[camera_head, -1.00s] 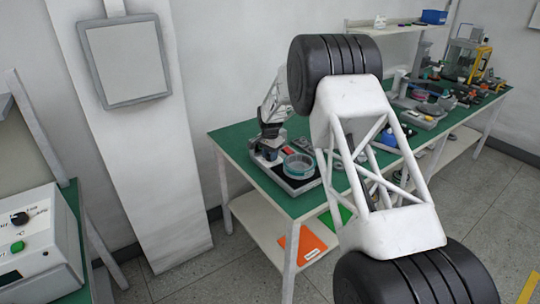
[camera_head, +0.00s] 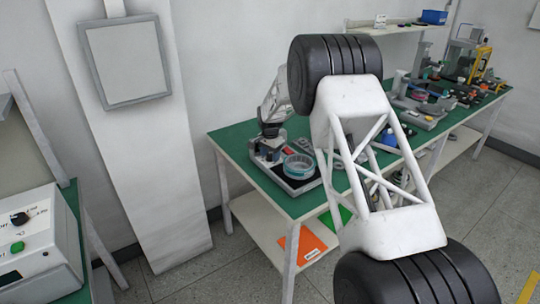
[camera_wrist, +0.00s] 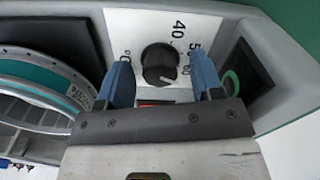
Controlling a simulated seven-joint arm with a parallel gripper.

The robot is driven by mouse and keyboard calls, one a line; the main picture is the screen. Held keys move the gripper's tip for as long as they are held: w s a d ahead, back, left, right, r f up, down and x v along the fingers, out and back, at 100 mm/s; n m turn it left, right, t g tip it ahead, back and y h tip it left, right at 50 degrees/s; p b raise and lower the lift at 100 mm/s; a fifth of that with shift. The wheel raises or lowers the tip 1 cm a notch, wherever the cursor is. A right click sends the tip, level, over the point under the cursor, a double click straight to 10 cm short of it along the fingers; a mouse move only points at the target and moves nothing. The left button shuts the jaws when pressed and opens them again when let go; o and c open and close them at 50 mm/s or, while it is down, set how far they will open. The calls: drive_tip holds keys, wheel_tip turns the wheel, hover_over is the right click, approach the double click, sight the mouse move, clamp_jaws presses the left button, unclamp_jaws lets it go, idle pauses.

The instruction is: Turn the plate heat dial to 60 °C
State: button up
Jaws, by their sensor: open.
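The plate heat dial (camera_wrist: 160,64) is a round black knob on a white panel (camera_wrist: 147,22) in the wrist view. A pale mark on the knob points down and right in the picture. The number 40 is readable above right of it; other numbers are partly hidden. My gripper (camera_wrist: 160,72) is open, with one blue finger on each side of the dial. I cannot tell whether the fingers touch it. In the head view the dial is too small to make out, near the far arm end by the bench device.
A teal-and-grey ring (camera_wrist: 45,85) lies left of the dial; it also shows in the head view (camera_head: 299,167). A dark recess with a green ring (camera_wrist: 231,83) is at right. The green bench (camera_head: 240,152) holds several other devices farther right.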

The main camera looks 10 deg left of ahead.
sight(271, 155)
drive_tip(key=shift+r, duration=3.85)
drive_tip(key=shift+r, duration=0.1)
drive_tip(key=shift+s+d+r, duration=0.1)
drive_tip(key=shift+d+r, duration=0.1)
drive_tip(key=s+d+r+n+t, duration=0.1)
drive_tip(key=s+d+r, duration=1.05)
drive_tip(key=s, duration=0.25)
drive_tip(key=s+d+r+n, duration=0.2)
drive_tip(key=s+d+r, duration=0.9)
drive_tip(key=s+d, duration=0.15)
drive_tip(key=s+d+f+n, duration=0.1)
drive_tip(key=s+d, duration=0.3)
drive_tip(key=s, duration=0.8)
drive_tip(key=s+d+f+n+t, duration=0.1)
drive_tip(key=s+d, duration=0.3)
drive_tip(key=s, duration=0.9)
drive_tip(key=s+d+f, duration=0.1)
drive_tip(key=s+d, duration=0.3)
drive_tip(key=s, duration=0.9)
drive_tip(key=shift+s+d+n+t, duration=0.2)
drive_tip(key=shift+n+t, duration=0.1)
drive_tip(key=shift+n, duration=0.1)
